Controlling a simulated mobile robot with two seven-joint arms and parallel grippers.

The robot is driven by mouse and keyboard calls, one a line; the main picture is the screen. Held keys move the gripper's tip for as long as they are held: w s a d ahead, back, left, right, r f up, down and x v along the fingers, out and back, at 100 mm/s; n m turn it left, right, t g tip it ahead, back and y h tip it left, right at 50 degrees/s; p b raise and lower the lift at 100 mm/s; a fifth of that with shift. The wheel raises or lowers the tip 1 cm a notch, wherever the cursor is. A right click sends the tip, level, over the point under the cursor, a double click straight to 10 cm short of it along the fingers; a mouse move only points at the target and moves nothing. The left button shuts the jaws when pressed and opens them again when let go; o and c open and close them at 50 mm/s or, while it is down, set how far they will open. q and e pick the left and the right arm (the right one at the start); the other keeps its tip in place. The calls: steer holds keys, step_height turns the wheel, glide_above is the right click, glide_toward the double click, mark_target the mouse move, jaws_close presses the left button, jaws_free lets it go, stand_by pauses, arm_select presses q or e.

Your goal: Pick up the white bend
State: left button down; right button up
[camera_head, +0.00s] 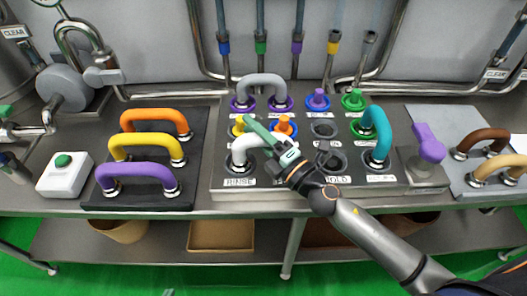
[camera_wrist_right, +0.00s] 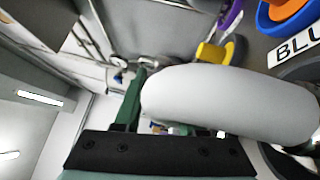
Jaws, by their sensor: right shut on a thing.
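The white bend (camera_head: 243,148) is a U-shaped handle-like pipe at the front left of the port panel (camera_head: 217,178). Its left end is at the port labelled RINSE; its right end is hidden behind my gripper. My right gripper (camera_head: 266,138) reaches in from the lower right and is shut on the white bend. In the right wrist view the white bend (camera_wrist_right: 225,103) lies large across the green finger (camera_wrist_right: 130,105), its far end cut off by the frame. I cannot tell whether it has lifted from its ports. My left gripper is not in view.
A grey bend (camera_head: 263,80) stands behind, and a teal bend (camera_head: 381,130) stands to the right. Coloured plugs, such as the orange one (camera_head: 285,126), are close by. Orange, yellow and purple bends (camera_head: 140,171) sit on a dark mat at left. A purple lever (camera_head: 430,144) is at right.

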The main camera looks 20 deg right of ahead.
jaws_close()
stand_by(0.7)
steer(key=shift+r, duration=0.1)
